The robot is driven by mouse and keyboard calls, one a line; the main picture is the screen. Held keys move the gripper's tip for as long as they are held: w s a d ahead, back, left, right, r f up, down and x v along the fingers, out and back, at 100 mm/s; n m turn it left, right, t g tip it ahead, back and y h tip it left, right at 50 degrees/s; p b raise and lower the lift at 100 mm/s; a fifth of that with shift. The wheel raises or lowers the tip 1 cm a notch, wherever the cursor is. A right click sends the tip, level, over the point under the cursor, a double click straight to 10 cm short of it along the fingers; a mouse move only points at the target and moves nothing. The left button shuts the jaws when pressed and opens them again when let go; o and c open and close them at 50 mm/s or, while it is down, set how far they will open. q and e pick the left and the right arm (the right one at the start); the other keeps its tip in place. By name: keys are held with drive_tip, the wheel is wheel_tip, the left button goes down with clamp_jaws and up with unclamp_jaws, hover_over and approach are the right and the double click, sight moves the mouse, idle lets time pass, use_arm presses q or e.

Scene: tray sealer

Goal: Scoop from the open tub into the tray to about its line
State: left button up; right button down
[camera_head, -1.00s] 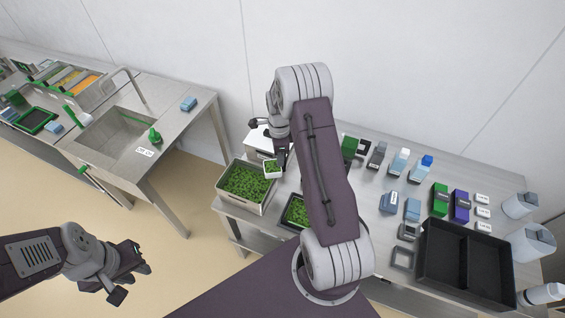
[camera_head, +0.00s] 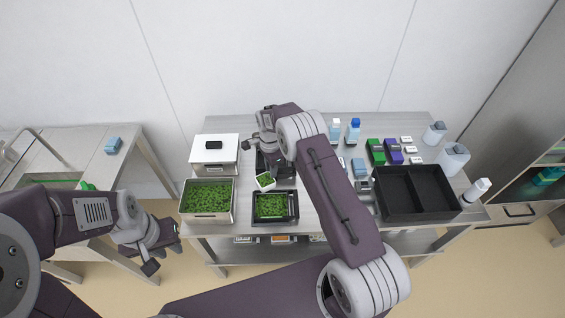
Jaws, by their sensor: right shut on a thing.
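The open tub (camera_head: 181,214), a steel box full of green bits, stands at the left front of the table. The black tray (camera_head: 275,222) is just right of it, with green bits inside. Its line cannot be made out. My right gripper (camera_head: 268,163) is shut on a scoop (camera_head: 258,188), mostly hiding its handle. The scoop's pale square cup holds green bits, looks tilted and is at the tray's back edge; whether it touches cannot be told. My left gripper (camera_head: 160,252) is open and empty, low in front of the table's left end.
A black two-part bin (camera_head: 415,215), small coloured boxes (camera_head: 375,152) and white bottles (camera_head: 453,158) fill the right side. A sink bench (camera_head: 95,165) stands left, across a gap.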

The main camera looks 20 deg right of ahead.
drive_tip(key=shift+a, duration=0.4)
drive_tip(key=shift+s+f+t+p, duration=0.1)
drive_tip(key=shift+s+t+p, duration=0.25)
drive_tip(key=shift+t+p, duration=0.2)
drive_tip(key=shift+s+d+f+t+y+b, duration=0.15)
drive_tip(key=shift+s+f+t+y+b, duration=0.2)
drive_tip(key=shift+f+t+b, duration=0.65)
drive_tip(key=b, duration=0.5)
drive_tip(key=shift+r+b, duration=0.1)
drive_tip(key=shift+b, duration=0.2)
drive_tip(key=shift+s+d+r+t+b, duration=0.15)
drive_tip(key=shift+s+t+b, duration=0.2)
drive_tip(key=shift+b, duration=0.5)
drive_tip(key=shift+r, duration=0.1)
